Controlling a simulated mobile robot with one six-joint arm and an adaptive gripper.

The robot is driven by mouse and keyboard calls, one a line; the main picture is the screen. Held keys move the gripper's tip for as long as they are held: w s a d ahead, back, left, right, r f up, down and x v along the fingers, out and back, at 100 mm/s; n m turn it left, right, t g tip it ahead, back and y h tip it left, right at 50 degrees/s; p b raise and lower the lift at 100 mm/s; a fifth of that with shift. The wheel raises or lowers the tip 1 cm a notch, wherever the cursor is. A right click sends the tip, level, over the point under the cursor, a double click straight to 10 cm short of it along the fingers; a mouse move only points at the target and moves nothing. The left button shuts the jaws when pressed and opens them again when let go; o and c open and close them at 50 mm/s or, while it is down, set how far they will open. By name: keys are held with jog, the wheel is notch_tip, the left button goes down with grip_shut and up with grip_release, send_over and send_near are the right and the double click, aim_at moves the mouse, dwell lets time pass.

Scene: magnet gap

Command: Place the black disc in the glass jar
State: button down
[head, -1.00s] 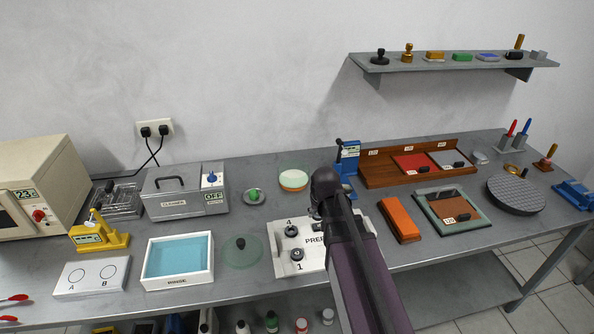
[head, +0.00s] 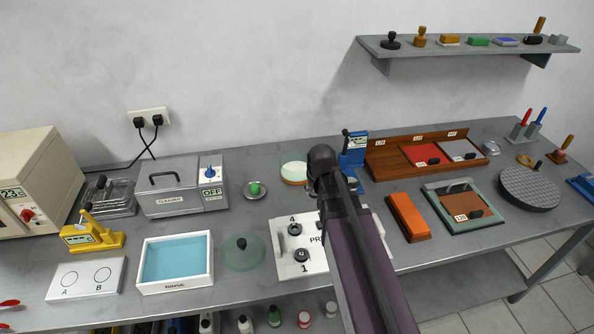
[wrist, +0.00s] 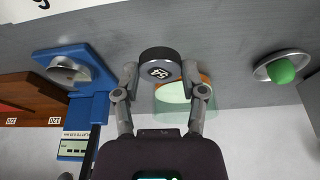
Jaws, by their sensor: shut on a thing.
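The black disc (wrist: 158,58), with a pale mark on its face, is held between the two fingertips of my gripper (wrist: 160,76) in the wrist view. My gripper is shut on it. In the head view my dark arm hides the fingers and the disc. A low round clear glass vessel with a pale inside and an orange band, which looks like the glass jar (head: 294,173), stands at the back of the bench, just left of my arm's end. In the wrist view the glass jar (wrist: 172,108) shows beyond the fingers, partly covered by the disc and right finger. The disc appears apart from it.
A blue stand (head: 354,152) is close right of my arm's end. A metal dish with a green ball (head: 255,189) is left of the jar. A white plate with black knobs (head: 290,268) lies in front. A grey metal box (head: 180,195) stands further left.

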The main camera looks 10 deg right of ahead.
jog(key=shift+d, duration=0.1)
jog(key=shift+w+r+p, duration=0.3)
jog(key=shift+w+p, duration=0.05)
jog(key=shift+w, duration=0.15)
jog(key=w+a+r+p, duration=0.1)
jog(key=w+r+p, duration=0.2)
jog(key=w, duration=0.4)
jog(key=w+a+r+n+p, duration=0.1)
jog(key=w+a+r+p, duration=0.1)
jog(key=w+r+p, duration=0.2)
jog(key=w, duration=0.3)
jog(key=shift+w, duration=0.2)
jog(key=shift+a+f, duration=0.1)
jog(key=shift+f, duration=0.05)
jog(key=b, duration=0.6)
send_over(296, 170)
jog(key=s, duration=0.1)
notch_tip(296, 170, down, 6)
jog(key=shift+f, duration=0.1)
jog(key=shift+f+b, duration=0.1)
jog(key=shift+b, duration=0.25)
jog(key=shift+f+b, duration=1.75)
